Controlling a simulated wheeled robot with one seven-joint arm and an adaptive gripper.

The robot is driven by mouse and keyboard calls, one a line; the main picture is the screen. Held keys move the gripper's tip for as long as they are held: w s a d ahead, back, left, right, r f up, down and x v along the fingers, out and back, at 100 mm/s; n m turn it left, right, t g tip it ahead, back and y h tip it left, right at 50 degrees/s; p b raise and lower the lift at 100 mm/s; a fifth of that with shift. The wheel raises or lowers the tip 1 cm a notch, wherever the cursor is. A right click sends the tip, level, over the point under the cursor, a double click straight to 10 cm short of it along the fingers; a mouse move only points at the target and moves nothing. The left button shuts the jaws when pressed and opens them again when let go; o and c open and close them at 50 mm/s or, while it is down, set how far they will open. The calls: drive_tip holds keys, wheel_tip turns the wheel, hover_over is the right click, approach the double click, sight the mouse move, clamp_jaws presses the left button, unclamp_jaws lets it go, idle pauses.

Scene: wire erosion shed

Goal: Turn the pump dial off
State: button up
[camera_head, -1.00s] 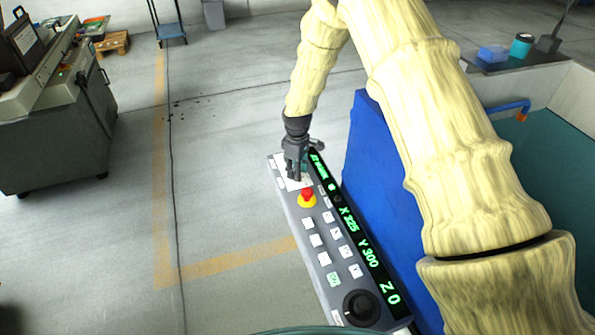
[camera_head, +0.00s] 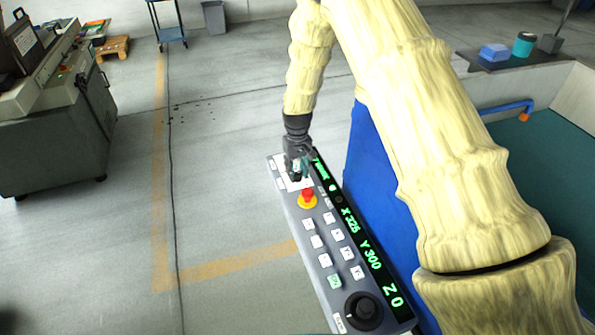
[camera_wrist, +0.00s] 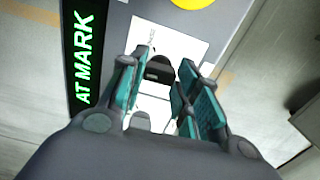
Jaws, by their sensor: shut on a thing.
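The pump dial (camera_wrist: 160,67) is a small dark knob on a white label plate (camera_wrist: 162,40) at the far end of the control panel (camera_head: 309,245). In the wrist view it sits between the teal pads of my gripper (camera_wrist: 159,82), which is shut on it. In the head view my gripper (camera_head: 297,168) points down over the white plate and hides the dial. Small print beside the dial is too blurred to read, so I cannot tell its setting.
A red stop button (camera_head: 308,195) on a yellow base is close to my gripper. Several white keys, a large black knob (camera_head: 363,310) and a green-lettered display (camera_head: 365,245) run along the panel. A blue machine side (camera_head: 370,190) stands right of it; open floor lies left.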

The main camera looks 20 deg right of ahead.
sight(297, 172)
drive_tip(key=shift+f, duration=0.1)
idle(0.5)
drive_tip(key=o, duration=0.8)
drive_tip(key=shift+o, duration=1.1)
drive_tip(key=shift+w+f, duration=0.1)
drive_tip(key=shift+r, duration=0.25)
wheel_tip(297, 172, up, 12)
drive_tip(key=shift+f, duration=0.15)
